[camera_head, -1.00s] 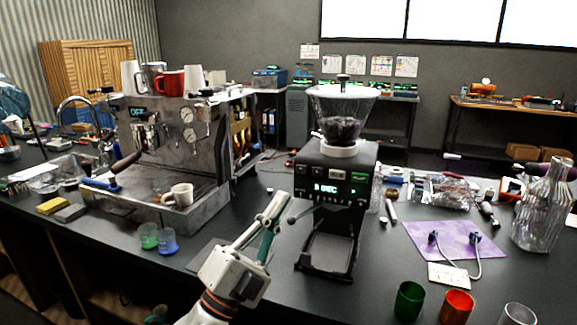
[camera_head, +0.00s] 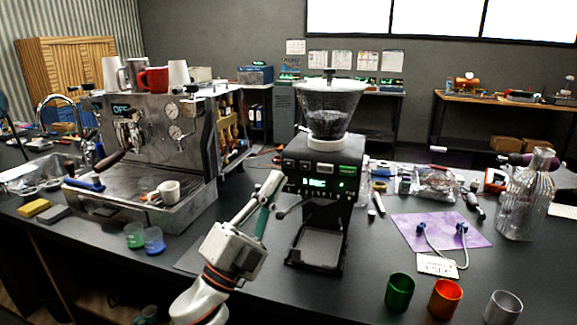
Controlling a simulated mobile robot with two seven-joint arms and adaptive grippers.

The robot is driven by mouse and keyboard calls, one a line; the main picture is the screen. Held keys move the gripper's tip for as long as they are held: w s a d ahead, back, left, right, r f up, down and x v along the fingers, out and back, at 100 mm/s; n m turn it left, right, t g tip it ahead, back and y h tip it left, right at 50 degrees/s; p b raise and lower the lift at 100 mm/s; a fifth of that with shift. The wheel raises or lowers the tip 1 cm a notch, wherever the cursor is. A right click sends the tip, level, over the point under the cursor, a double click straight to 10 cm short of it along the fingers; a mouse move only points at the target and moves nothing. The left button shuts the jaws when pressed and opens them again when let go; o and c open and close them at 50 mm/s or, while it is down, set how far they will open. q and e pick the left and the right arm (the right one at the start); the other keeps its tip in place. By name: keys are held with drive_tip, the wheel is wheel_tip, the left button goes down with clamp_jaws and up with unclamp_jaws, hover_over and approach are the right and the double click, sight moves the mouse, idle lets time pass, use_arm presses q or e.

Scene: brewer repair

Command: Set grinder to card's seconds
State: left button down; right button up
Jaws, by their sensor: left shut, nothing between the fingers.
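The black grinder (camera_head: 322,215) stands upright on the counter with a clear bean hopper (camera_head: 331,105) on top. Its front has a row of buttons (camera_head: 320,167) and a small lit green display (camera_head: 317,183), whose digits are too blurred to read. A green light shows right of the display. A white card (camera_head: 437,265) lies by the purple mat; its writing is too small to read. My left gripper (camera_head: 276,181) is shut and empty, its fingertips just left of the grinder's front panel. I cannot tell whether they touch it. My right gripper is out of view.
An espresso machine (camera_head: 150,135) with cups on top stands at left. Green (camera_head: 399,292), orange (camera_head: 445,298) and grey (camera_head: 502,307) cups stand at front right. A glass carafe (camera_head: 525,195) stands far right. The purple mat (camera_head: 400,230) holds a cable-like part.

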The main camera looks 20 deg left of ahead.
sight(289, 164)
use_arm(q)
drive_tip(key=shift+w+b, duration=0.3)
drive_tip(key=shift+w, duration=1.95)
drive_tip(key=shift+w, duration=0.1)
drive_tip(key=shift+w, duration=0.35)
drive_tip(key=shift+w+d, duration=0.1)
drive_tip(key=shift+w, duration=0.25)
idle(0.6)
drive_tip(key=shift+s, duration=0.8)
